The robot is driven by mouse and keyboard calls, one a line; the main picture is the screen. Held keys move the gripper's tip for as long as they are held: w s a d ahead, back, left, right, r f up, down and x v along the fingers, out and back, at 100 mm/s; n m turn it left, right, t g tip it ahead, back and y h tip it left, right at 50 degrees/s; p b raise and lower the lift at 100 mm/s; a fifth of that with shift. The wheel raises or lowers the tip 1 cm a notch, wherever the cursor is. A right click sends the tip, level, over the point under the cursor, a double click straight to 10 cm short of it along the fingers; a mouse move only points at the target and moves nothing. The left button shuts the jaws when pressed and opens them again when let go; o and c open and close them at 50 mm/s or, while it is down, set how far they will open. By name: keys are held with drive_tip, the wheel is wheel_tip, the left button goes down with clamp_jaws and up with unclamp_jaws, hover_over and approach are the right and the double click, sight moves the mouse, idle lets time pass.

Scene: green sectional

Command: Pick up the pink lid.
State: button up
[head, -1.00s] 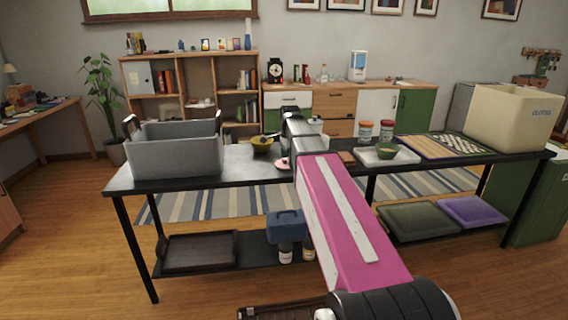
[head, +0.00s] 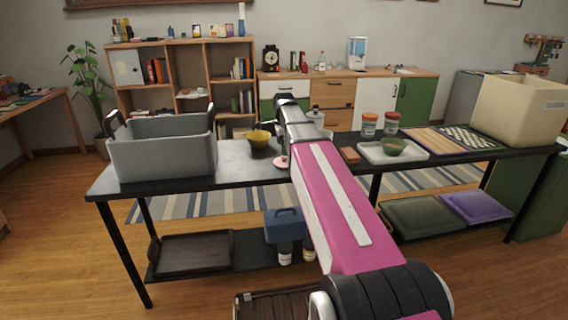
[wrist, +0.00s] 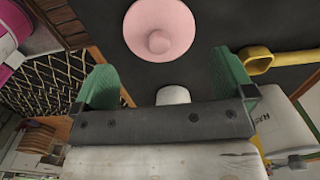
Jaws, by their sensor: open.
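The pink lid (wrist: 158,30) is a round disc with a small knob, lying on the black tabletop. In the wrist view it sits at the top middle, just beyond my fingertips. In the head view the lid (head: 282,162) shows as a small pink patch, partly hidden behind my arm. My gripper (wrist: 172,85) has two green fingers spread apart with nothing between them. The lid is apart from both fingers. In the head view my arm hides the gripper's fingers.
To the right are a wooden block (head: 350,155), a white tray (head: 372,153) with a green bowl (head: 393,147), two jars and a cream bin (head: 515,110). Bare tabletop surrounds the lid.

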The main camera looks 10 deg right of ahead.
sight(284, 159)
drive_tip(key=shift+s+d+f, duration=0.1)
drive_tip(key=shift+f, duration=3.25)
drive_tip(key=c, duration=0.5)
